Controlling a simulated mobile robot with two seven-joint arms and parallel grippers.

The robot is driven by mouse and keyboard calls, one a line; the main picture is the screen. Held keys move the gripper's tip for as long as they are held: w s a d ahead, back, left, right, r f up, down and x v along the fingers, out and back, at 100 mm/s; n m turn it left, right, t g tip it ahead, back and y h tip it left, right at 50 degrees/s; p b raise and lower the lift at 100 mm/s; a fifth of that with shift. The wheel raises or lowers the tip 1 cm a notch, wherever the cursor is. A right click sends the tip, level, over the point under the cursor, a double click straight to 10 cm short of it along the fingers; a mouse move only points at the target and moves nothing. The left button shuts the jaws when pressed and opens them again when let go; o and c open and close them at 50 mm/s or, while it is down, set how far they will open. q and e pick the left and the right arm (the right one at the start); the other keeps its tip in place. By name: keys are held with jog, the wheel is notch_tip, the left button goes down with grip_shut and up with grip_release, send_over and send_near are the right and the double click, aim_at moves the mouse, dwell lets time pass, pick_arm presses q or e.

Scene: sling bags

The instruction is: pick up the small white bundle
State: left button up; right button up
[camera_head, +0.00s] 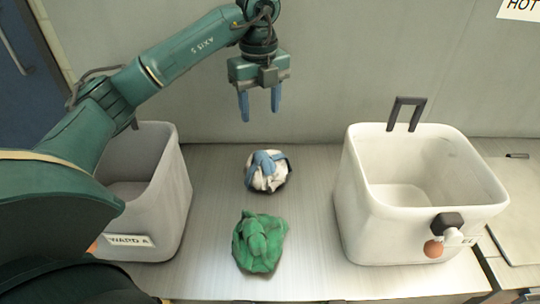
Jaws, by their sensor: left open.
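The small white bundle (268,181) lies on the table between two bins, with a blue band wrapped over its top. My left gripper (260,103) is open and empty, pointing down, with blue fingers. It hangs above the bundle in the picture, apart from it. My right gripper is not in view.
A green bundle (259,243) lies nearer the front edge of the table (313,225). A grey bin (165,222) with a "WARD A" label stands at left, partly behind my arm. A white bin (382,231) with an upright dark handle stands at right.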

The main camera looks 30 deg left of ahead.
pick_arm(q)
send_over(261, 152)
notch_tip(261, 152, down, 7)
jog(key=shift+s+f+p, duration=0.1)
jog(key=shift+f+p, duration=0.05)
jog(key=shift+p, duration=0.2)
jog(key=shift+f, duration=0.5)
notch_tip(261, 152, down, 4)
jog(key=shift+r+p, duration=0.15)
jog(key=shift+p, duration=0.5)
jog(key=shift+f, duration=0.45)
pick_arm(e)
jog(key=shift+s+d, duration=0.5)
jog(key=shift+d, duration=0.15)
pick_arm(q)
jog(key=c, duration=0.9)
grip_shut()
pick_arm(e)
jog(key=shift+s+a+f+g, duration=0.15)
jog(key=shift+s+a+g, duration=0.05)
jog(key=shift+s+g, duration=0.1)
